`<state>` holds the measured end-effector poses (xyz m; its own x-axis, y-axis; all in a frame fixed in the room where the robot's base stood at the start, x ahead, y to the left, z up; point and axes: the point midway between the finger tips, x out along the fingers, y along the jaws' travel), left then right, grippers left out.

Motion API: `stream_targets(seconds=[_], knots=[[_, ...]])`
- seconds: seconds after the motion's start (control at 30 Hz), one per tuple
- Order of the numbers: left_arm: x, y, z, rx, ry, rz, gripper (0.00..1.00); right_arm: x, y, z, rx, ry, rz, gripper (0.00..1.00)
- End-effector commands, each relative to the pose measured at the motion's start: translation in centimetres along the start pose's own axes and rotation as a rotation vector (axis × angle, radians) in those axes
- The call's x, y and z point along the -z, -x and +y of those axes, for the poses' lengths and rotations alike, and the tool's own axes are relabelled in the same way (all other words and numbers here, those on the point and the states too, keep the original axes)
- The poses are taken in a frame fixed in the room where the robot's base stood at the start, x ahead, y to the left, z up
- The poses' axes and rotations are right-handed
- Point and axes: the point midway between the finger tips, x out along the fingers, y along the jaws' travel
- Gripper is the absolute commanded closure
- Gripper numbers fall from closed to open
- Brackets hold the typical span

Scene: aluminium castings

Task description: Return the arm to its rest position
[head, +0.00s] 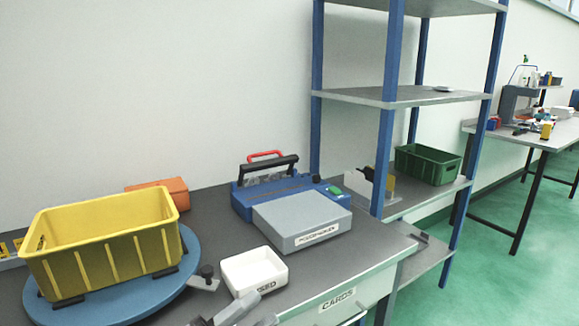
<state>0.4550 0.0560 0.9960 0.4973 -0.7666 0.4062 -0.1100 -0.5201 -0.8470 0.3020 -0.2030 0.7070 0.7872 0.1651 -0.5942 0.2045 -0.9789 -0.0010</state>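My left gripper (266,307) shows at the bottom edge of the head view, partly cut off by the frame. Its two grey fingers stand apart with nothing visible between them. It is in front of a small white tray (282,271) with lettering on its front, near the front edge of the grey bench (375,244). I cannot tell its exact height above the bench. My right gripper is not in view.
A yellow crate (105,250) sits on a blue turntable (185,283) at left. An orange box (172,190) is behind it. A blue-and-grey machine (300,222) stands behind the tray. Blue-post shelving (386,110) holds a green crate (428,164). Green floor (490,250) is clear at right.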

Motion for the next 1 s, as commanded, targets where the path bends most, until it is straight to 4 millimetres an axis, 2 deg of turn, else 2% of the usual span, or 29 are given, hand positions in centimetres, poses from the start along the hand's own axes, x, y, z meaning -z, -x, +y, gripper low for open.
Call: stream_targets(seconds=[0.17, 0.33, 0.47, 0.5, 0.63, 0.7, 0.8, 1.0], knots=[[-3.6, 5.2, 3.0, 0.071, 0.289, -0.339, 0.6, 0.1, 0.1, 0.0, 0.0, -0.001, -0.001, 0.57], [-6.0, 12.4, 7.4, 0.11, 0.564, -0.68, 0.6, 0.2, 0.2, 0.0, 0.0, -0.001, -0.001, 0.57], [-6.0, 19.0, 11.4, 0.126, 0.77, -0.942, 0.6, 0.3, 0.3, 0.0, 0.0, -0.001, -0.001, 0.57], [-5.7, 20.9, 12.6, 0.129, 0.828, -1.015, 0.6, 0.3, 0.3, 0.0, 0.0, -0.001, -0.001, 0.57], [-4.1, 26.2, 15.8, 0.132, 0.98, -1.213, 0.6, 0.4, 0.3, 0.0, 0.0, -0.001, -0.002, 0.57], [-3.2, 28.2, 16.8, 0.133, 1.035, -1.285, 0.6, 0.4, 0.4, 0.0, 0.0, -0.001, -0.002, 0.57], [-2.4, 29.9, 17.7, 0.133, 1.084, -1.347, 0.6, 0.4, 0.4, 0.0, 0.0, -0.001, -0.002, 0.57], [-2.1, 30.5, 18.1, 0.132, 1.102, -1.371, 0.6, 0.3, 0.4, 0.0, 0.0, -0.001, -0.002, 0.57]])
